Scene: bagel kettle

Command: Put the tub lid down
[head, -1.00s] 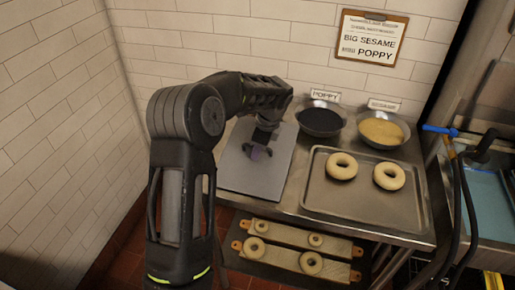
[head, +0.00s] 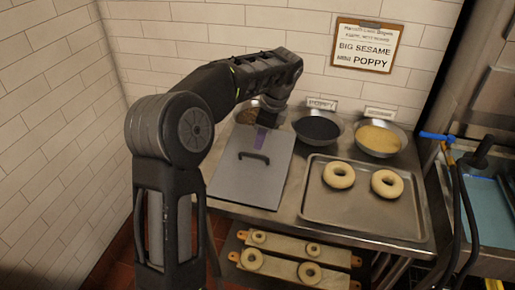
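The tub lid (head: 240,178) is a flat grey panel with a dark bar handle (head: 253,157) standing up near its middle. It lies at the left end of the steel table, and what is beneath it is hidden. My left gripper (head: 264,134) is over the lid's far edge, behind the handle and apart from it. A purple patch shows at its lower end. The fingers are too small and dark to tell their opening. My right gripper is out of view.
A poppy bowl (head: 318,127), a sesame bowl (head: 380,138) and another bowl (head: 246,115) stand along the back. A tray (head: 345,210) with two bagels is right of the lid. Boards (head: 285,248) with smaller bagels lie below. A sink (head: 490,210) is far right.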

